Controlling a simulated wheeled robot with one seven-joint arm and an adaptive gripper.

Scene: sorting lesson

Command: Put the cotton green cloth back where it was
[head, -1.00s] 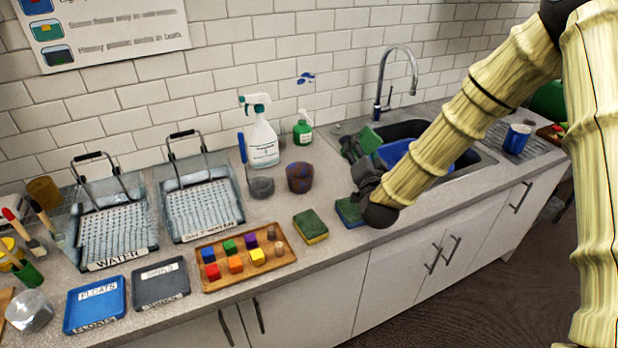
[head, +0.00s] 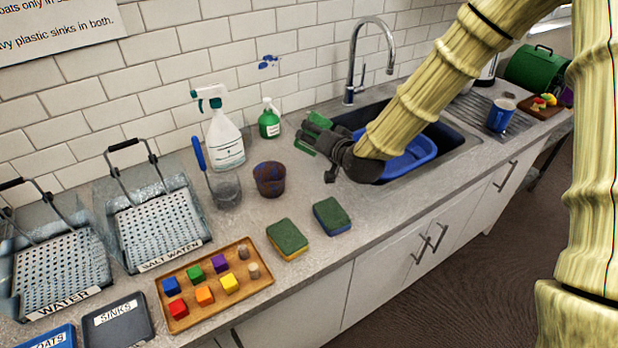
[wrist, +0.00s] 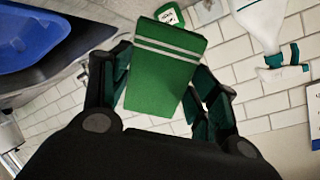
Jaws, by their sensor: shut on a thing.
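The green cloth (wrist: 165,65) is a flat folded piece with two pale stripes, between the two fingers of my gripper (wrist: 160,85) in the wrist view. My gripper is shut on it. In the head view my gripper (head: 325,142) is near the left end of the sink, right of the small green bottle (head: 269,119). Part of the cloth (head: 323,119) shows there, partly hidden by the dark fingers. The cloth appears raised above the counter.
The sink holds a blue basin (head: 412,153); a tall faucet (head: 352,65) stands behind it. A spray bottle (head: 223,140), a dark cup (head: 270,179) and two sponges (head: 288,238) (head: 332,215) stand left and in front. The counter between the sponges and gripper is clear.

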